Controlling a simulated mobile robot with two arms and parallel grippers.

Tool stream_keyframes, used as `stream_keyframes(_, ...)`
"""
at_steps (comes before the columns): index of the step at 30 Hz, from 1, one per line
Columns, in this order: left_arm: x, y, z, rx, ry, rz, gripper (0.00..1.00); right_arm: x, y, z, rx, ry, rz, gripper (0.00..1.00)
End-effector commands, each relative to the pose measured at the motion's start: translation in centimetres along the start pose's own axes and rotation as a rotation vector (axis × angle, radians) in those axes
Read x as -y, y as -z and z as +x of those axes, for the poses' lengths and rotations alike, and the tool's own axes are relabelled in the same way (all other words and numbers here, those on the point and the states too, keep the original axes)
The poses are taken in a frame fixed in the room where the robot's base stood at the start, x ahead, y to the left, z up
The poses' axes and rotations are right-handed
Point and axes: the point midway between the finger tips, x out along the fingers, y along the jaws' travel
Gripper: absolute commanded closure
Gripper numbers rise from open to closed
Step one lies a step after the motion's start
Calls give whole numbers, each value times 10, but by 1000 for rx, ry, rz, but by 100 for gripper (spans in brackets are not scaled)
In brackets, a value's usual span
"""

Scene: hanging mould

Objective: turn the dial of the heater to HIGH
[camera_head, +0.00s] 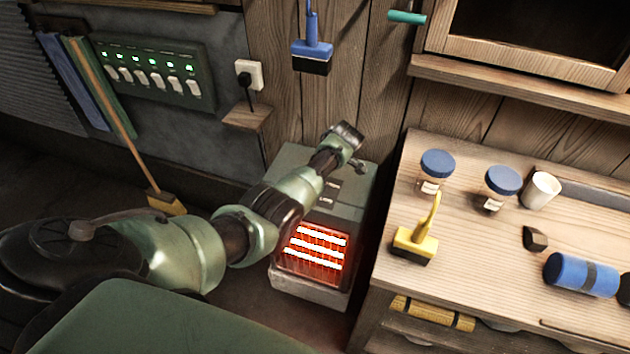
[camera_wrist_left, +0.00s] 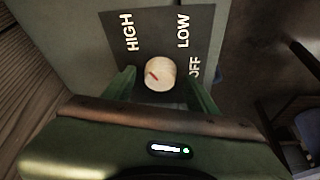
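The heater (camera_head: 292,175) stands on the floor left of the workbench in the head view, its bars glowing orange-red. Its round pale dial (camera_wrist_left: 163,70) shows in the left wrist view on a dark plate (camera_wrist_left: 157,22) marked HIGH, LOW and OFF. The dial's red mark sits on its left part and slants toward the upper left, on the HIGH side. My left gripper (camera_wrist_left: 160,82) is open, with one finger on each side of the dial and a visible gap to it. In the head view my left arm reaches over the heater and hides part of it. My right gripper is not in view.
The workbench (camera_head: 405,185) right of the heater holds blue-lidded jars, a white cup (camera_head: 541,190), a yellow brush (camera_head: 415,243) and a blue roll (camera_head: 580,274). A small wooden shelf (camera_head: 247,117) and a switch panel (camera_head: 155,72) are on the wall behind.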

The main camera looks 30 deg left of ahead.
Motion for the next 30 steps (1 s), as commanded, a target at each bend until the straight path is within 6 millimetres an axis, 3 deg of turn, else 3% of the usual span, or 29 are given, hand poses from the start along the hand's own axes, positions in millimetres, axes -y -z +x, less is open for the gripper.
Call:
stream_keyframes(8, -1, 0, -5, 0, -2, 0, 42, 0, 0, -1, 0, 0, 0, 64)
stream_keyframes(21, -1, 0, -69, 0, -2, 0, 42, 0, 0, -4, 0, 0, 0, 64)
stream_keyframes(30, 0, 0, -78, 0, 1, 1, 42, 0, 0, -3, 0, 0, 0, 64)
